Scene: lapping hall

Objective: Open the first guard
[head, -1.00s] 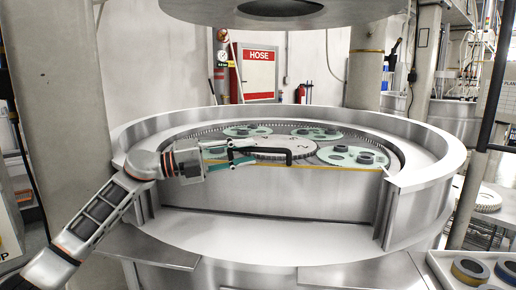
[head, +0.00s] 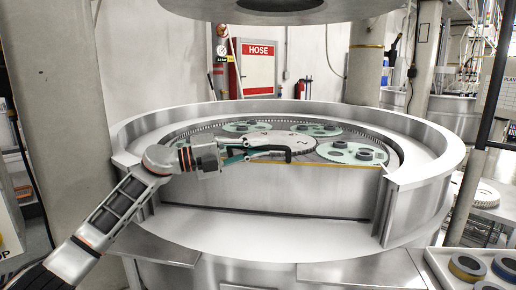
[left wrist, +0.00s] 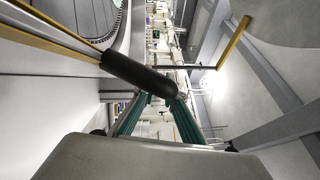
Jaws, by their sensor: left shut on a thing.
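The guard (head: 290,191) is a curved grey metal panel with a yellow top edge, closing the front gap in the machine's round rim. Its black bar handle (head: 288,153) sits near the yellow edge. My left gripper (head: 250,153) reaches in from the left and is shut on the handle. In the left wrist view the dark handle (left wrist: 140,74) lies across between the teal fingers of the left gripper (left wrist: 158,100). The guard's yellow edge (left wrist: 60,28) runs along the upper left there. My right gripper is not in view.
Behind the guard lies a toothed plate with green carriers (head: 352,153) holding dark rings. A large round upper plate (head: 285,10) hangs above. A tray (head: 440,265) with rings stands at the lower right. The metal ledge (head: 260,235) before the guard is clear.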

